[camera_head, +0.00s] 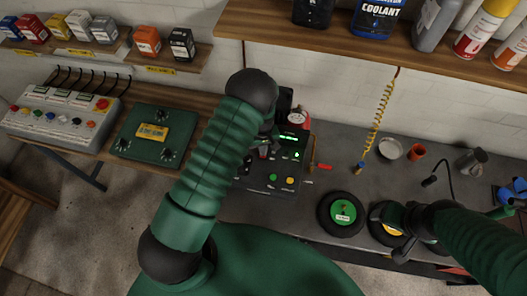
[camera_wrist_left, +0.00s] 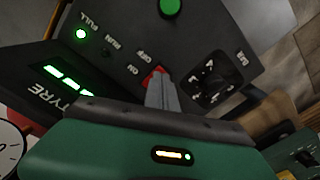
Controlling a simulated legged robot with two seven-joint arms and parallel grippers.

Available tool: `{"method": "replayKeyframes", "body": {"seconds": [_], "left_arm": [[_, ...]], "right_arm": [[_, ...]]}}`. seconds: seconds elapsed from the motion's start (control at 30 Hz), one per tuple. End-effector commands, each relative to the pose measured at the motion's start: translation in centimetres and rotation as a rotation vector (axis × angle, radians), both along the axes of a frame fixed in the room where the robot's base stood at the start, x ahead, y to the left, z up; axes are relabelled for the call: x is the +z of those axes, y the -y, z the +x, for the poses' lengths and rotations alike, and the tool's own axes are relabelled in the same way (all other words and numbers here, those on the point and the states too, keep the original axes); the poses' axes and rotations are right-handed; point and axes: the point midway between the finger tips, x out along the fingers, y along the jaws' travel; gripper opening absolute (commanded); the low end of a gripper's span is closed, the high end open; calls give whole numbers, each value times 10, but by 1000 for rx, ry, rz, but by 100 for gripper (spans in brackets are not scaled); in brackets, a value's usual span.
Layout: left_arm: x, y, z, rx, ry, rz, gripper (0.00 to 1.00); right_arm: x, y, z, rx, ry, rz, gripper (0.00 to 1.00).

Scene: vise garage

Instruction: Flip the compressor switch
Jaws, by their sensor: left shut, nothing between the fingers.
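The compressor (camera_head: 268,185) is a dark box with a control panel on the bench in the middle of the head view. The red switch (camera_wrist_left: 153,75) sits between its ON and OFF labels in the left wrist view. My left gripper (camera_wrist_left: 163,92) is shut and empty, its fingertips right at the red switch and partly covering it. I cannot tell whether they touch it or which way the switch is set. In the head view my left arm hides much of the gripper. My right gripper (camera_head: 398,228) is over a yellow-centred wheel; its fingers are unclear.
A green-lit display (camera_wrist_left: 68,75) labelled TYRE and a black dial (camera_wrist_left: 212,78) flank the switch. A wheel with a green centre (camera_head: 343,211) lies right of the compressor. A green box (camera_head: 155,132) and a grey button console (camera_head: 60,115) stand left. Shelves hang above.

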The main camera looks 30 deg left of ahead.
Motion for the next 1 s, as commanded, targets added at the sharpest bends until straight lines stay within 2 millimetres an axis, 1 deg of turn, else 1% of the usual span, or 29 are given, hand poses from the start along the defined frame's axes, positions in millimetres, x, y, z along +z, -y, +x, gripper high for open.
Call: {"method": "replayKeyframes", "body": {"seconds": [0.77, 0.87, 1.0], "left_arm": [[-13, 0, 0, 0, 0, 0, 0], [-10, 0, 0, 0, -1, -1, 0], [2, 0, 1, 0, 0, 0, 0]], "right_arm": [[-10, 0, 0, 0, 0, 0, 72], [-8, 0, 0, 0, 0, 0, 72], [1, 0, 0, 0, 0, 0, 72]]}}
